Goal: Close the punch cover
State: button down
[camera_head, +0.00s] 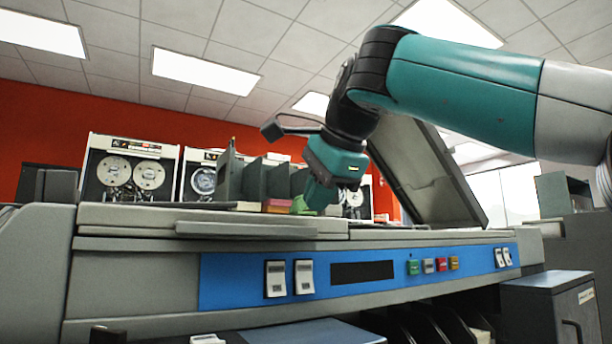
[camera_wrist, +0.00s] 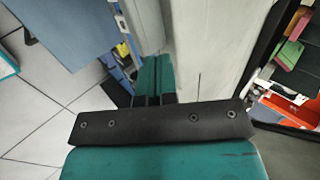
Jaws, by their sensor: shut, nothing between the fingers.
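The punch machine (camera_head: 160,245) spans the head view, with a blue control panel on its front. Its grey punch cover (camera_head: 425,165) stands raised and tilted at the right part of the top, so it is open. My gripper (camera_head: 316,198) points down just left of the cover, apart from it as far as I can see. Its teal fingers (camera_wrist: 153,78) are together and empty in the wrist view. They lie over the machine's front edge, beside its pale top surface (camera_wrist: 202,40). An opening with a red-orange part (camera_wrist: 290,103) shows at the right of the wrist view.
Pink (camera_head: 276,206) and green (camera_head: 301,206) blocks, perhaps card stacks, sit on the machine behind the front edge, near grey upright dividers (camera_head: 262,178). Buttons (camera_head: 413,267) line the blue panel. A grey cabinet (camera_head: 565,310) stands at the lower right. Tape units (camera_head: 130,175) stand behind.

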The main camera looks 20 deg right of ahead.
jog(key=s+f+p+v, duration=0.1)
jog(key=p+v, duration=0.5)
jog(key=v, duration=0.4)
jog(key=shift+s, duration=0.35)
jog(key=shift+d+f, duration=0.1)
jog(key=shift+d, duration=0.05)
notch_tip(320, 180, down, 16)
jog(key=a+n+g+p, duration=0.3)
jog(key=n+p, duration=0.1)
jog(key=n, duration=0.9)
jog(key=s+a+f+n+g+y+p, duration=0.25)
jog(key=s+f+n+g, duration=0.25)
jog(key=s+f+n, duration=0.7)
notch_tip(320, 180, up, 37)
jog(key=s+a+m+p, duration=0.1)
jog(key=s+p, duration=0.1)
jog(key=p, duration=3.5)
jog(key=shift+f+m, duration=0.25)
jog(key=shift+m, duration=0.15)
